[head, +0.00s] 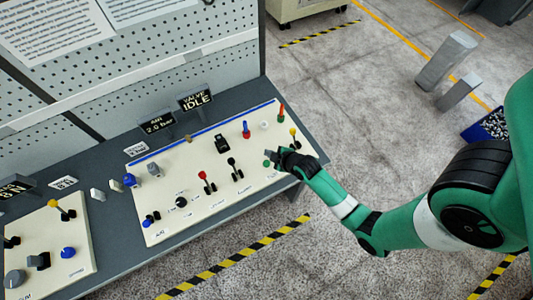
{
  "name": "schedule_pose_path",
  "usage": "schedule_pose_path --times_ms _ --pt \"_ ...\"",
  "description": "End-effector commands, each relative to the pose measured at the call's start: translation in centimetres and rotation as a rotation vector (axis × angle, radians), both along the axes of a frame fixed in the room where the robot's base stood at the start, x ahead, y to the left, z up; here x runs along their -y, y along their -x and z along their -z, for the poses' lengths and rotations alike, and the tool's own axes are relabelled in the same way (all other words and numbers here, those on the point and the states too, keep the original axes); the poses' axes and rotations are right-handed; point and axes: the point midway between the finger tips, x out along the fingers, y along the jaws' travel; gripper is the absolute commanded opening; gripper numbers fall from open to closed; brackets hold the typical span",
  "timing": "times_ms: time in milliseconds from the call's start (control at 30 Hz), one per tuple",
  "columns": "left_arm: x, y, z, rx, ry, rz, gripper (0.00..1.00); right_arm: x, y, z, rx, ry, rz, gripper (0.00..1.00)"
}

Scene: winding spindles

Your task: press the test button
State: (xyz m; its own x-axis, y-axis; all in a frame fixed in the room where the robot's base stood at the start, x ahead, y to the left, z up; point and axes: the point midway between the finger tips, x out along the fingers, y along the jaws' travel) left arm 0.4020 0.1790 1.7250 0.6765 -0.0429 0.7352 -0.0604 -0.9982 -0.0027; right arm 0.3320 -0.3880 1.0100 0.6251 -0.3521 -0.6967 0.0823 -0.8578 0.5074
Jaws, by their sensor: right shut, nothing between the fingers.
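A cream control panel (215,205) lies on the grey bench and carries several buttons, levers and knobs. My right gripper (276,157) is shut and empty over the panel's right end. A small green button (267,163) shows just left of its fingertips; I cannot tell whether they touch. The small labels are too blurred to read, so I cannot tell which control is the test button. My left gripper is not in view.
Black-knobbed (232,162) and red-knobbed (203,176) levers rise further left. A display (195,98) reads "VALVE IDLE". A second panel (45,250) is at lower left.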

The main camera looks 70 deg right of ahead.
Motion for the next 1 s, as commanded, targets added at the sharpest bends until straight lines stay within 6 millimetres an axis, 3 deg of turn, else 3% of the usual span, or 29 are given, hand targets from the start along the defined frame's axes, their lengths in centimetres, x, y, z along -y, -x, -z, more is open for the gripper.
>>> schedule_pose_path --times_ms 33,200,400,1000 --pt "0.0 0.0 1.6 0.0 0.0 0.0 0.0 0.0 0.0 1.6 0.0 0.0 0.0 0.0" --pt "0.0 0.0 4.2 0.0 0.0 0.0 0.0 0.0 0.0 4.1 0.0 0.0 0.0 0.0" --pt "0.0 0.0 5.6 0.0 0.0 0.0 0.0 0.0 0.0 6.0 0.0 0.0 0.0 0.0" --pt "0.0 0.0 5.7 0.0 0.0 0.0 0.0 0.0 0.0 6.2 0.0 0.0 0.0 0.0"
